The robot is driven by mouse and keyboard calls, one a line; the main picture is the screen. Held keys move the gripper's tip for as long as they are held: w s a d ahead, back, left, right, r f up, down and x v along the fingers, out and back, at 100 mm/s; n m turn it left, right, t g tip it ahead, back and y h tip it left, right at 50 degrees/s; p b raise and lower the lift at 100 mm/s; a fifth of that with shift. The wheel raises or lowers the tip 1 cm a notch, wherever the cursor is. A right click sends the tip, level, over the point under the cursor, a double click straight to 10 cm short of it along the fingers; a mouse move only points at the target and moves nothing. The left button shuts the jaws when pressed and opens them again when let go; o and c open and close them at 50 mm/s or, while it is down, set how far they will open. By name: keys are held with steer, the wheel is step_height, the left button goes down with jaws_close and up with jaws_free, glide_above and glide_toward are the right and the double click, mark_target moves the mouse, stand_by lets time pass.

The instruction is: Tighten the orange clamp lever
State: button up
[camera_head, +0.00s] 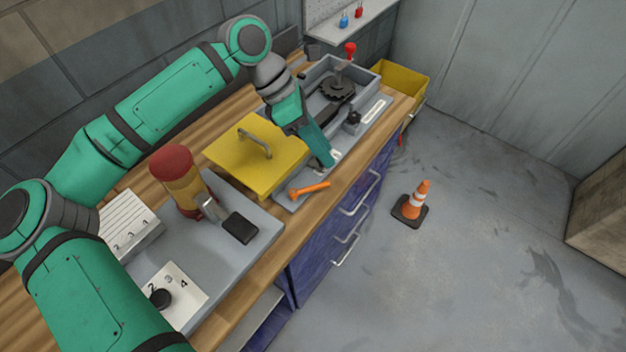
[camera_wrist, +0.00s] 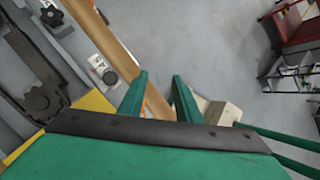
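The orange clamp lever (camera_head: 309,190) lies low along the front of the grey base, in front of the yellow cover (camera_head: 248,165). My gripper (camera_head: 328,160) points down just above and to the right of the lever in the head view, apart from it. In the wrist view my gripper's two green fingers (camera_wrist: 160,82) stand apart with a gap between them, and no held thing shows.
The yellow cover has a raised grey handle (camera_head: 254,139). A grey box with a dark knob (camera_head: 338,87) and a red-topped lever (camera_head: 350,48) stands behind my gripper. A red-topped yellow cylinder (camera_head: 180,182) is at left. The floor beyond the bench holds a traffic cone (camera_head: 418,198).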

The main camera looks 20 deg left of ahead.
steer(key=n+y, duration=0.1)
steer(key=y, duration=0.1)
glide_toward(312, 186)
steer(key=v, duration=0.3)
steer(key=shift+t, duration=0.3)
steer(key=x, duration=1.1)
steer(key=shift+s, duration=0.25)
jaws_close()
